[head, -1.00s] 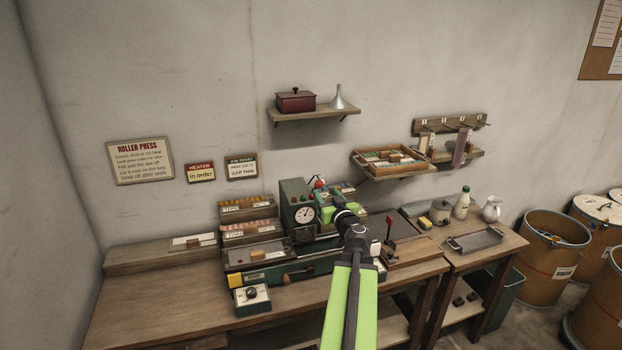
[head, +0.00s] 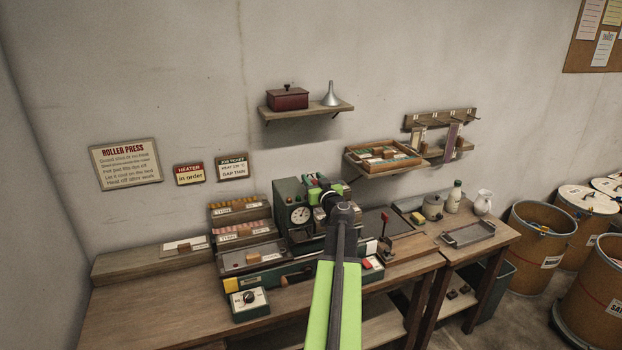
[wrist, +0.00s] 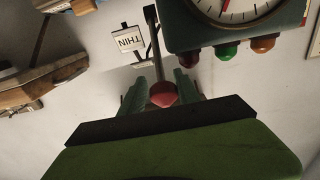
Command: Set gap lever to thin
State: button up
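The gap lever shows in the wrist view as a grey rod with a red knob (wrist: 163,94) at its near end. A plate reading THIN (wrist: 130,41), seen upside down, is just left of the rod. My gripper (wrist: 161,88) has its two greenish fingers apart, one on each side of the knob; I cannot tell whether either touches it. In the head view my gripper (head: 322,192) is at the top of the green roller press (head: 290,195), beside its dial. My wrist hides part of the press, and the lever is too small there to read its setting.
The dial housing (wrist: 240,22) with coloured lamps is close at the right of the wrist view. A job ticket (head: 237,167) on the wall reads GAP THIN. A shelf with a red box (head: 288,98) is above; a tray shelf (head: 383,157) is to the right.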

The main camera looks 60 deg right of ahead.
jog(key=shift+w+a, duration=0.1)
jog(key=shift+w, duration=0.05)
grip_shut()
dwell(0.9)
